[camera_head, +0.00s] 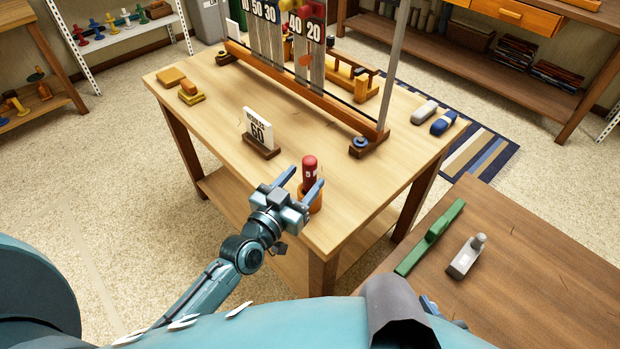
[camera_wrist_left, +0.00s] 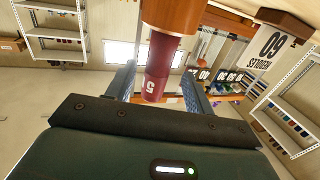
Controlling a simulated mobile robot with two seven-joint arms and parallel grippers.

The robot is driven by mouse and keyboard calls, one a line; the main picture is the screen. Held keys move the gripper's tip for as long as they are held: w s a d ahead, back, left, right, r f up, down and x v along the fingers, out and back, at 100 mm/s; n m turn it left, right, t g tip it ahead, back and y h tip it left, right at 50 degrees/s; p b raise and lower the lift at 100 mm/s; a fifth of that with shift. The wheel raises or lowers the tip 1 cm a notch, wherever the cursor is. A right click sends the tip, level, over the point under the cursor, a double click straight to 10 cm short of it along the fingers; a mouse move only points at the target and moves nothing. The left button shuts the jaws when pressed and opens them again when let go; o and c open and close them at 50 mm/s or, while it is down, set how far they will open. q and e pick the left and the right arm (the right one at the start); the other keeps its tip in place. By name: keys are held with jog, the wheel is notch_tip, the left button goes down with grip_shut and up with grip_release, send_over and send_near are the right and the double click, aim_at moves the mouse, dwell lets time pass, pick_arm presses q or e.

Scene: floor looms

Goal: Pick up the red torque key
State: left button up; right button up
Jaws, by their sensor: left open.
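The red torque key (camera_head: 309,168) stands upright in a round wooden holder (camera_head: 314,200) near the front corner of the light wooden table. My right gripper is not clearly in view.
A white sign marked 60 (camera_head: 258,128) stands on a wooden base left of the key. A loom frame with numbered plates (camera_head: 300,88) spans the table behind. Grey and blue blocks (camera_head: 444,122) lie at the right edge. A brown bench (camera_head: 520,260) stands at right.

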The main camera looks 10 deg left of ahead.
aim_at(315, 167)
pick_arm(q)
jog(key=x, duration=0.5)
jog(key=shift+s+d+r, duration=0.1)
jog(key=shift+d+r, duration=0.05)
jog(key=shift+c, duration=0.4)
jog(key=c, duration=1.1)
